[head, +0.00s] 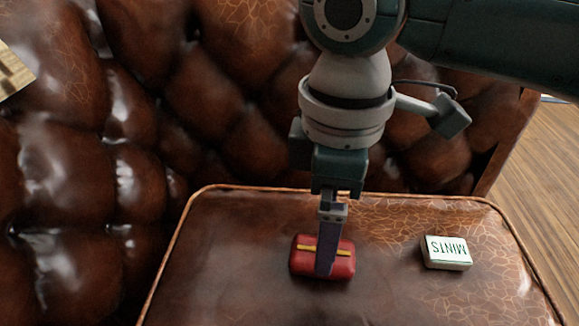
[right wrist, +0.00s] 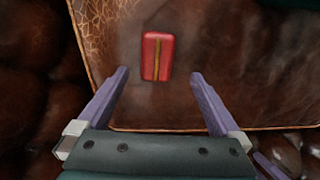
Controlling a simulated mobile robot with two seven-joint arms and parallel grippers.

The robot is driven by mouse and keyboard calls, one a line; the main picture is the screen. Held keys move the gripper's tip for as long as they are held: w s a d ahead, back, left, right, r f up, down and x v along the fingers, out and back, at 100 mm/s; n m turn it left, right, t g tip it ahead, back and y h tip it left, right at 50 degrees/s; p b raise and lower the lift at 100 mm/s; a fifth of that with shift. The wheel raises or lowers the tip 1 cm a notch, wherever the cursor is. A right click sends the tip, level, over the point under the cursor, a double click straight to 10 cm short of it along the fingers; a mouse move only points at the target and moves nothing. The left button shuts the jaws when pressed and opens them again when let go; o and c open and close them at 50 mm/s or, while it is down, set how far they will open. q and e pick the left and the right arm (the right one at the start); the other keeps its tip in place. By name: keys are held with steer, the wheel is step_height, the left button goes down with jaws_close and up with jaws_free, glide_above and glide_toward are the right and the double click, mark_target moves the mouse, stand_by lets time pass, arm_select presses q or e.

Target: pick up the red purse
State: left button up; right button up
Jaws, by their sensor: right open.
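The red purse (head: 342,266) is a small rounded red block with a yellow stripe. It lies flat on the brown leather seat, and part of it is hidden behind my right gripper in the head view. My right gripper (head: 326,272) points down over it. In the right wrist view the purse (right wrist: 158,57) lies ahead of the gap between the two purple fingers of the gripper (right wrist: 160,76). The fingers are spread wide and hold nothing. My left gripper is not in view.
A white mints box (head: 446,252) lies on the seat to the right of the purse. The leather seat (head: 225,270) is otherwise clear. The tufted leather backrest (head: 150,90) rises behind it. Wooden floor (head: 545,160) shows at the right.

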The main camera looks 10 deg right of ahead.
mark_target(302, 255)
arm_select(q)
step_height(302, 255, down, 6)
steer(key=b, duration=0.4)
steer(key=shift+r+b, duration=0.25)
steer(key=shift+b, duration=0.1)
arm_select(e)
steer(key=f, duration=0.6)
steer(key=shift+w+d+f, duration=0.15)
steer(key=shift+w+f, duration=0.05)
steer(key=shift+f, duration=0.15)
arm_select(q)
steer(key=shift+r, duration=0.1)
arm_select(e)
steer(key=shift+r, duration=0.1)
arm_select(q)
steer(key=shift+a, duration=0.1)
arm_select(e)
steer(key=shift+c, duration=0.8)
steer(key=c, duration=1.2)
steer(key=shift+c, duration=0.4)
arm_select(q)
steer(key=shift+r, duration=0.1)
arm_select(e)
steer(key=shift+r, duration=0.15)
